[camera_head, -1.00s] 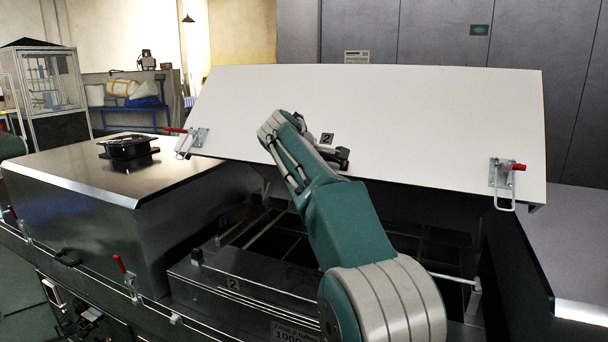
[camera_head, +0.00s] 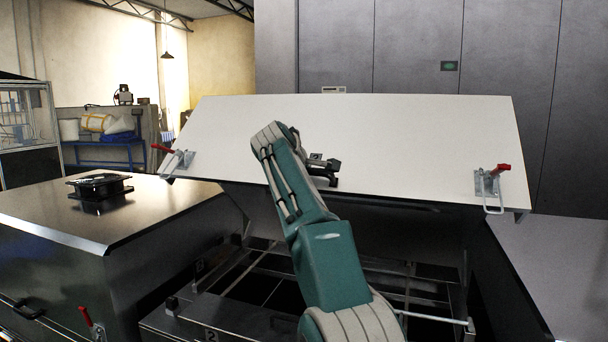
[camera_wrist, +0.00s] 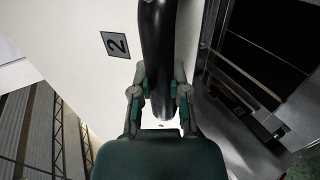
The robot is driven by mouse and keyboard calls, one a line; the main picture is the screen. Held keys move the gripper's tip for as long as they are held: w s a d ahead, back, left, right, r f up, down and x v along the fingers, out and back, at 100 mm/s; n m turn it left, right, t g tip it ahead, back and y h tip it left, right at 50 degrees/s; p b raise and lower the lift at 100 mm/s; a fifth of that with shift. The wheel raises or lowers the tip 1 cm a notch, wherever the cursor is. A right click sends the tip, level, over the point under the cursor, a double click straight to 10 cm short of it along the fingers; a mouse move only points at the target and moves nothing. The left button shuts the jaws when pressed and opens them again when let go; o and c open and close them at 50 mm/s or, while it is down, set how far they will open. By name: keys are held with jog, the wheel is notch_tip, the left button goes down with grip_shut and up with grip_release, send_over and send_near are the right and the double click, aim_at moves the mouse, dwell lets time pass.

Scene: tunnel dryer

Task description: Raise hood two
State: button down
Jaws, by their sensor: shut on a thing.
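Hood two is the large white lid (camera_head: 400,130), tilted up over the open dryer bay. Its label "2" (camera_wrist: 117,44) shows beside the handle in the wrist view. Two latches with red levers, one at the left (camera_head: 176,160) and one at the right (camera_head: 489,184), hang on its front edge. My gripper (camera_wrist: 160,95) is shut on the black hood handle (camera_wrist: 157,40). In the head view my arm hides part of the handle and the fingertips.
The open bay (camera_head: 260,280) below the hood shows dark belt and rails. A closed steel hood (camera_head: 120,215) with a black fitting (camera_head: 100,188) stands at the left. Another steel cover (camera_head: 565,260) is at the right. Grey wall panels (camera_head: 420,50) rise behind.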

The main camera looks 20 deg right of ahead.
jog(key=c, duration=0.6)
grip_release()
jog(key=shift+f, duration=0.1)
jog(key=shift+a, duration=0.1)
jog(key=v, duration=1.2)
jog(key=shift+w, duration=0.15)
jog(key=s+a+f+m+g+y, duration=0.1)
jog(key=s+f+m+y, duration=0.3)
jog(key=s+f, duration=1.2)
jog(key=s+a+f+m+g+y, duration=0.2)
jog(key=s+f+m, duration=0.4)
jog(key=s+f, duration=1)
jog(key=s+g+y, duration=0.1)
jog(key=s, duration=0.4)
jog(key=shift+f+y, duration=0.2)
jog(key=shift+y, duration=0.2)
